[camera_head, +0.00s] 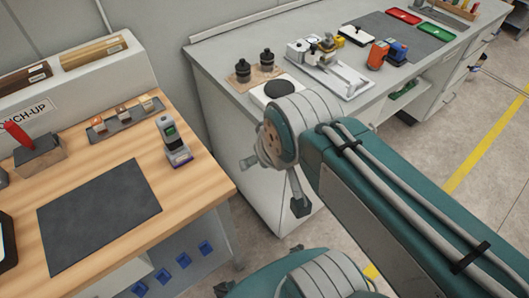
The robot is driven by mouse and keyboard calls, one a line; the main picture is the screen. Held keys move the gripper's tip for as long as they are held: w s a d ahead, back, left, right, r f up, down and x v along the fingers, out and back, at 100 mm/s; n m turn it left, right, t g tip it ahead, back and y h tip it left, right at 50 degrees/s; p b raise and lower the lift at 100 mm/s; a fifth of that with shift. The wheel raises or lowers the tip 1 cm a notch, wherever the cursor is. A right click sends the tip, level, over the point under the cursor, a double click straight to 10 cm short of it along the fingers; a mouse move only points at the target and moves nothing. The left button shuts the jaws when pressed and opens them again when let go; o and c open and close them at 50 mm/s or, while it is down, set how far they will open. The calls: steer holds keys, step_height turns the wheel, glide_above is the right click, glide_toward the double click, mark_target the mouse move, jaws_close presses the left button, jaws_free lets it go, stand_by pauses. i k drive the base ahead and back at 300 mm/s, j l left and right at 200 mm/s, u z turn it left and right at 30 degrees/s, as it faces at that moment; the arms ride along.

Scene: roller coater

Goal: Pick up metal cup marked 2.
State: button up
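I cannot make out a metal cup with a readable mark 2. Two small dark cylindrical pieces with narrow tops, the left one (243,71) and the right one (267,61), stand on a brown board on the grey bench; any marks are too small to read. My arm crosses the right side of the view and covers part of the bench front. A dark part that looks like the end of my gripper (300,206) hangs below the arm joint, in front of the bench and apart from the dark pieces. Its finger opening does not show clearly, and I see nothing held.
A wooden table (185,190) with a dark mat (100,215) stands left.

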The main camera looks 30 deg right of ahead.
mark_target(266, 66)
steer(key=i+l+u, duration=0.1)
steer(key=l, duration=1)
steer(key=i+l+z, duration=0.1)
steer(key=i+l, duration=0.05)
steer(key=i, duration=0.1)
